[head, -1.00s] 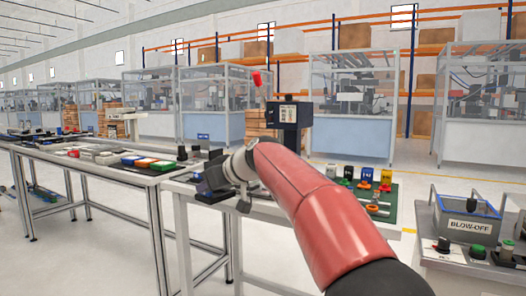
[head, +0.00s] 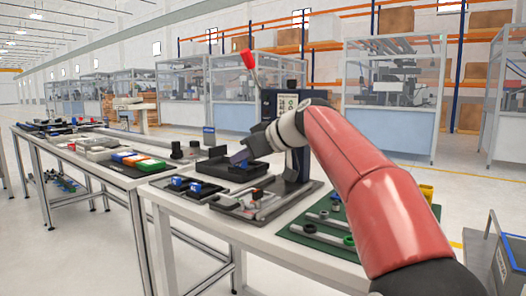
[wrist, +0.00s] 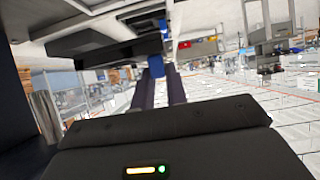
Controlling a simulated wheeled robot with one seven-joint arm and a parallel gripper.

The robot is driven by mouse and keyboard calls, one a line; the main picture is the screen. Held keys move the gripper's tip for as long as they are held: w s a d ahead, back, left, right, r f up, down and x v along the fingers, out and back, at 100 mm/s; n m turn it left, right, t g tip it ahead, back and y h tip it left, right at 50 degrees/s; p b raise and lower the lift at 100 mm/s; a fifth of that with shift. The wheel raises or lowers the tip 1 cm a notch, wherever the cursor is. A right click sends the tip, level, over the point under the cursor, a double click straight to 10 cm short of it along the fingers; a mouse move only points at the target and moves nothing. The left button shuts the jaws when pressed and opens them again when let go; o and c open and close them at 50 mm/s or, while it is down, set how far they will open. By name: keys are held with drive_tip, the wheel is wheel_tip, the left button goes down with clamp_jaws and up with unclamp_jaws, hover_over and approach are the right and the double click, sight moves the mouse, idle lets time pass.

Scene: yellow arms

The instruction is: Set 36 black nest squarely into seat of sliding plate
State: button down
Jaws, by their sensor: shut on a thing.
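My gripper (head: 242,160) is in front of the upright press and is shut on the black nest (head: 212,166). The nest is a long dark block with a blue part (head: 245,163) at the grip. In the wrist view, the dark nest (wrist: 95,42) extends left from the two fingers (wrist: 160,88), with blue (wrist: 171,75) between their tips. The sliding plate (head: 262,200), a metal piece on a dark base, is below and beside the nest. I cannot tell whether the nest touches it. The seat is not clearly visible, and no number is readable.
The dark press (head: 280,105) with a red-knobbed lever (head: 248,59) stands behind my gripper. A black tray with blue pieces (head: 188,185) is at the left front. A green mat (head: 322,229) with small parts lies to the right. Another table with coloured bins (head: 130,160) is at left.

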drive_tip(key=shift+w+d, duration=0.15)
drive_tip(key=shift+w, duration=0.05)
drive_tip(key=shift+f+b, duration=3.25)
drive_tip(key=shift+f, duration=0.2)
drive_tip(key=c, duration=1.3)
unclamp_jaws()
drive_tip(key=shift+f, duration=0.1)
drive_tip(key=v, duration=0.8)
